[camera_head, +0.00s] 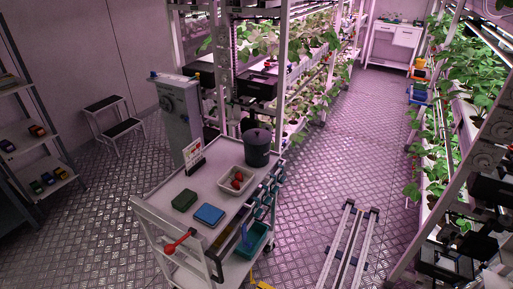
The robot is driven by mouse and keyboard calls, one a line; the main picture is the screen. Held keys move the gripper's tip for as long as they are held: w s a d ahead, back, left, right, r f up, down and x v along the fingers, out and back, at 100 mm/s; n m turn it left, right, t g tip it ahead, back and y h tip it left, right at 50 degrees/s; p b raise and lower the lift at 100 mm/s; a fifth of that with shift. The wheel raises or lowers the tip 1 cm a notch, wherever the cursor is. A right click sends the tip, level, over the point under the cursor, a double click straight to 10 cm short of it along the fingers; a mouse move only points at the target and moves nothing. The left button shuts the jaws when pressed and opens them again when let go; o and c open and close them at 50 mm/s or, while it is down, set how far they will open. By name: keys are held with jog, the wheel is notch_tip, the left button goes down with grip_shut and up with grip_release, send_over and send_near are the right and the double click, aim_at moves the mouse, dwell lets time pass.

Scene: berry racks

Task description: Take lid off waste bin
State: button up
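The waste bin (257,152) is a dark grey, round, tapered bin. It stands upright at the far right corner of the white cart's top (175,214). A dark lid (257,135) appears to cover its mouth, and a small dark shape shows above its far left edge. At this size I cannot tell whether that shape is part of the lid. My gripper is not in view, and nothing is seen touching the bin or lid.
On the cart are a white tray (223,187) with red berries, a green box (184,200), a blue box (209,215) and an upright sign (194,158). Plant racks flank the aisle; floor rails (347,245) lie right of the cart.

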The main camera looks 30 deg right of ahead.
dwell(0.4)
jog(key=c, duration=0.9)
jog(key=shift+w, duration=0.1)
